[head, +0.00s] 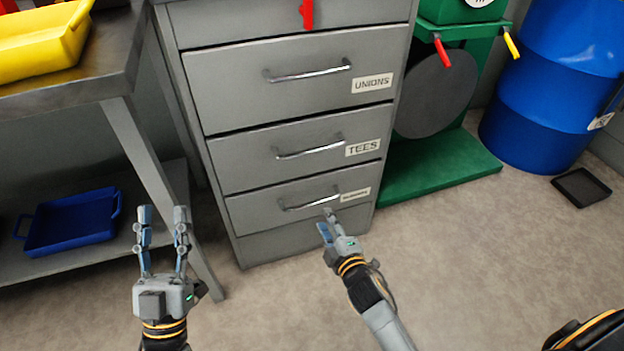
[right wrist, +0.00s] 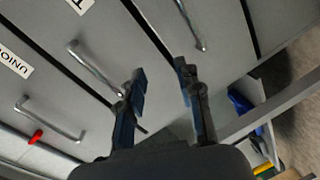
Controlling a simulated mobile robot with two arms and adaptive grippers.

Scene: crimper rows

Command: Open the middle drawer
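A grey cabinet has a column of drawers with bar handles, and all look shut. The TEES drawer (head: 240,160) sits between the UNIONS drawer (head: 220,85) and a lower drawer (head: 250,212) whose label is too small to read. The TEES handle (head: 310,149) is a metal bar; it also shows in the right wrist view (right wrist: 95,68), left of the fingers. My right gripper (head: 325,222) is open and empty before the lower drawer, near its handle (head: 310,204); the right wrist view shows its spread fingers (right wrist: 160,72). My left gripper (head: 162,212) is open and empty, left of the cabinet.
A metal bench (head: 125,60) with a yellow bin (head: 40,45) stands left, with a blue tray (head: 70,225) on its lower shelf. A green stand (head: 440,165) and blue drum (head: 545,90) are right. A black tray (head: 581,188) lies on the floor. Floor before the cabinet is clear.

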